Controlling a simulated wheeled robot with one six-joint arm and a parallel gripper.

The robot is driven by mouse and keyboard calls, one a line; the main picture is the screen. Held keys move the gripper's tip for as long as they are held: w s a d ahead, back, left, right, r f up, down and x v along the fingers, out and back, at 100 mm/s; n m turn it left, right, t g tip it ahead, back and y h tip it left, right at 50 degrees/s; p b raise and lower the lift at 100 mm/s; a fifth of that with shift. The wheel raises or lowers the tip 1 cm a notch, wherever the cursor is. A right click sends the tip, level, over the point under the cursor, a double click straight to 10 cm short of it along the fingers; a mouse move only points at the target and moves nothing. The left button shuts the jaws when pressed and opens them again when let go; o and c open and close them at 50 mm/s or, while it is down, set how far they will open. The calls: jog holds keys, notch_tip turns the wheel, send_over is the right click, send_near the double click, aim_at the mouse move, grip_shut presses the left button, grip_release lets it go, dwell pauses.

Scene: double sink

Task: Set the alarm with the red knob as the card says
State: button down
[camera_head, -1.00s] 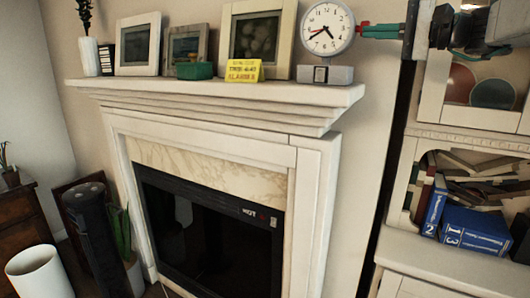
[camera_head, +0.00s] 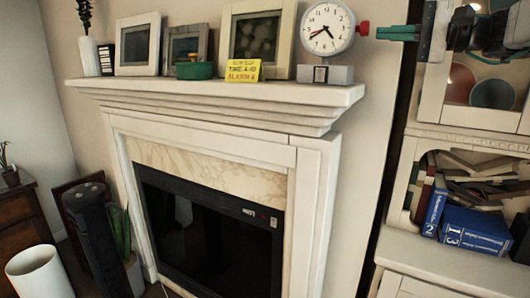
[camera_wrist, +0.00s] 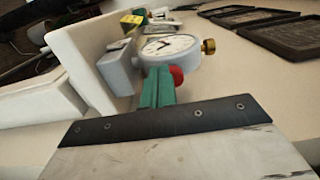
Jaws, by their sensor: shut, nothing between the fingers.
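A white round clock (camera_head: 327,28) stands on a grey base at the right end of the mantel. Its red knob (camera_head: 364,28) sticks out on the right side; a brass knob (camera_wrist: 208,46) shows on the clock in the wrist view. A red hand on the dial points left and slightly down, near the 8, close to a dark hand. The yellow card (camera_head: 243,71) stands left of the clock; its small print seems to read time 4:40, alarm 8. My gripper (camera_head: 382,33), with green fingers, is shut and empty, just right of the red knob with a small gap.
A white shelf unit with blue books (camera_head: 475,230) stands at the right. The wall between mantel and shelf is clear.

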aim_at(365, 29)
jog(key=shift+v, duration=1.55)
jog(key=w+a+r, duration=0.1)
jog(key=w+a, duration=0.2)
jog(key=a, duration=0.2)
jog(key=shift+r, duration=0.4)
